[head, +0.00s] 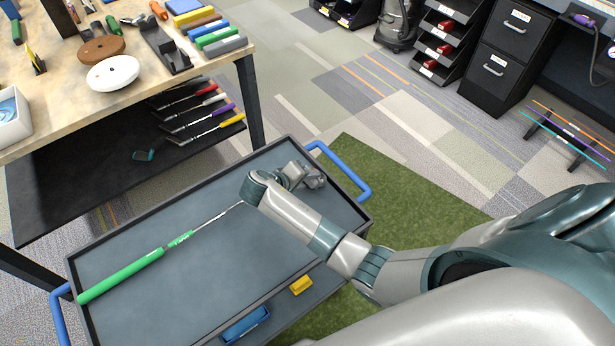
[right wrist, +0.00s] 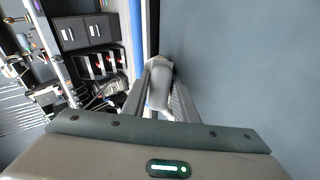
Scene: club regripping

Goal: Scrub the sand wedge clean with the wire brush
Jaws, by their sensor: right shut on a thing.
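A club with a green grip (head: 125,276) and thin metal shaft lies on the grey cart top, and I take it for the sand wedge. Its shaft runs up right towards my right gripper (head: 302,176), low over the cart's far right part. The right gripper is shut on a pale grey thing (right wrist: 160,84), which looks like the club's head; my arm hides part of the shaft and the join. My left gripper is not in view. I cannot make out the wire brush for sure among the small tools on the workbench.
The cart (head: 200,310) has a raised rim and blue handles (head: 343,172). Blue (head: 245,325) and yellow (head: 301,285) things sit below its top. The workbench (head: 60,115) stands left, with discs, blocks and several clubs on its shelf. Much of the cart top is bare.

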